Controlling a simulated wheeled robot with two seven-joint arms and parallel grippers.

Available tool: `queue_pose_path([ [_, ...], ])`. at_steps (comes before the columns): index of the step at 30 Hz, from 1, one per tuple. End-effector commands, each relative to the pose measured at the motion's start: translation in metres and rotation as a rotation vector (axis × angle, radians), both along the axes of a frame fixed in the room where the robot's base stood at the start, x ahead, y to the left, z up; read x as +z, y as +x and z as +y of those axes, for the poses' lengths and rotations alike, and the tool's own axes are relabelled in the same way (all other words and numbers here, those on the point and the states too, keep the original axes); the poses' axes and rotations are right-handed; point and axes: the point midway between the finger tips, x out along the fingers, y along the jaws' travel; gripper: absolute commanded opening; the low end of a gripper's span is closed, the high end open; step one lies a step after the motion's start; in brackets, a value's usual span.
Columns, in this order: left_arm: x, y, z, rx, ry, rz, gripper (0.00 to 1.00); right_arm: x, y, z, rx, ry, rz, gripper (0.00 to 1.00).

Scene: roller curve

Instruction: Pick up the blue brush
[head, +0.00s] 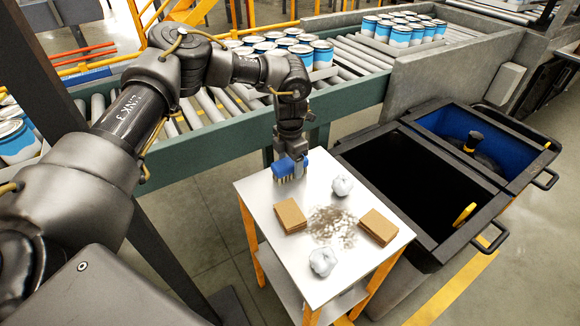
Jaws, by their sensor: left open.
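The blue brush (288,166) is at the back left of a small white-topped table (262,196), its pale bristles facing down. My left gripper (291,150) points down right at the brush, and its fingertips overlap the brush's blue body. The jaws are open, and whether the fingers touch the brush is too small to tell. My right gripper is not in view.
The table also holds two brown blocks (291,215) (378,226), two crumpled grey-white balls (342,186) (322,261) and scattered debris (331,225). A black bin (400,185) and a blue-lined bin (440,120) stand right. A roller conveyor (350,60) with cans runs behind.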

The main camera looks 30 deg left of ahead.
Motion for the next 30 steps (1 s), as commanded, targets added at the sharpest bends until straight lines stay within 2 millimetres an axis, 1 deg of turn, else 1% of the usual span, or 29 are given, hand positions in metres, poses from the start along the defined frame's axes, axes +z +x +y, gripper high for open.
queue_pose_path([
  [4, 0.000, 0.000, 0.000, 0.000, 0.000, 0.000, 0.71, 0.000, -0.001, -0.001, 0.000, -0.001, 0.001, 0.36],
  [5, 0.000, 0.000, 0.000, 0.000, 0.000, 0.000, 0.68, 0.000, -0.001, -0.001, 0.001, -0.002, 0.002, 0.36],
  [15, 0.000, 0.000, 0.000, -0.001, 0.000, 0.000, 0.24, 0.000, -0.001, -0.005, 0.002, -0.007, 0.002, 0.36],
  [16, 0.000, 0.000, 0.000, -0.001, 0.000, 0.000, 0.21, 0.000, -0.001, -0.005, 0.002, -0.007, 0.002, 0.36],
  [25, 0.003, 0.000, 0.000, -0.001, -0.001, -0.002, 0.21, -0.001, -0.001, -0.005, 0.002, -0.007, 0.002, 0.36],
  [30, 0.015, 0.001, -0.001, -0.001, -0.002, -0.003, 0.21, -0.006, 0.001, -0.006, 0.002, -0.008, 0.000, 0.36],
])
